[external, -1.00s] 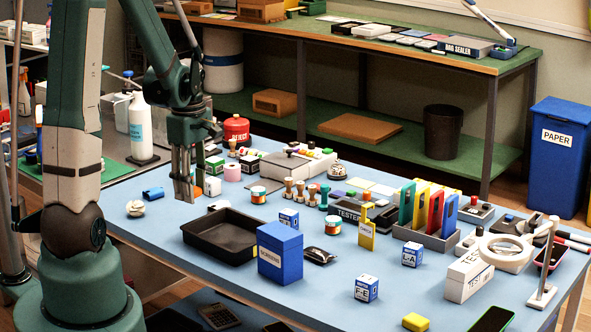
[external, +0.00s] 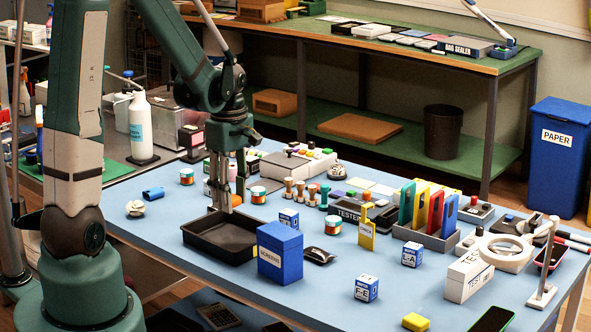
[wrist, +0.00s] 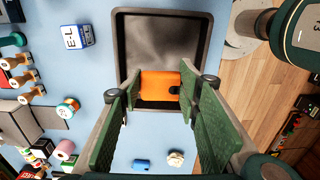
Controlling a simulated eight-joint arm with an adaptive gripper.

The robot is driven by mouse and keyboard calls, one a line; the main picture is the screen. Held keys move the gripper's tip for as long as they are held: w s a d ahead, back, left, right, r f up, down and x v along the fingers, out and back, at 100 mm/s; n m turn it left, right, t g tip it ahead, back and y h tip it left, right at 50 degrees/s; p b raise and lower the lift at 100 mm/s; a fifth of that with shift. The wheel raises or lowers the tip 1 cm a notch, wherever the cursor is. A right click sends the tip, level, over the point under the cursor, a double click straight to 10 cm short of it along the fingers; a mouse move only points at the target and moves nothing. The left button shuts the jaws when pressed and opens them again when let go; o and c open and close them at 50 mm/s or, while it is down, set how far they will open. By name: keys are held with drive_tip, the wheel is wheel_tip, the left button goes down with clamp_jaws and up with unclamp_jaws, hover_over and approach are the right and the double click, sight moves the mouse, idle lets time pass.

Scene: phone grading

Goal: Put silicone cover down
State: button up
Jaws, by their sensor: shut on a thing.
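My gripper (external: 229,208) points down at the back part of the black tray (external: 203,246). In the wrist view, an orange silicone cover (wrist: 158,84) with a dark cutout sits between the fingertips (wrist: 162,92), and my gripper is shut on it. The cover appears over the near end of the tray, whose rim (wrist: 209,50) frames it. I cannot tell whether the cover touches the tray floor. The rest of the tray looks empty. In the external view the cover is not clearly visible.
A blue box (external: 280,256) stands right at the tray's front right side. Small jars (external: 258,194) stand behind the tray. A blue roll (external: 153,193) and a crumpled pale item (external: 135,208) lie to the left. The table's front edge is close to the tray.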

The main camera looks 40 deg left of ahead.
drive_tip(key=b, duration=0.1)
hover_over(234, 244)
drive_tip(key=shift+f, duration=2.9)
drive_tip(key=shift+f+b, duration=0.55)
drive_tip(key=shift+f, duration=1.55)
drive_tip(key=shift+f, duration=0.15)
drive_tip(key=o, duration=0.8)
drive_tip(key=shift+r, duration=0.2)
drive_tip(key=shift+r+p, duration=1.2)
drive_tip(key=shift+r, duration=4.8)
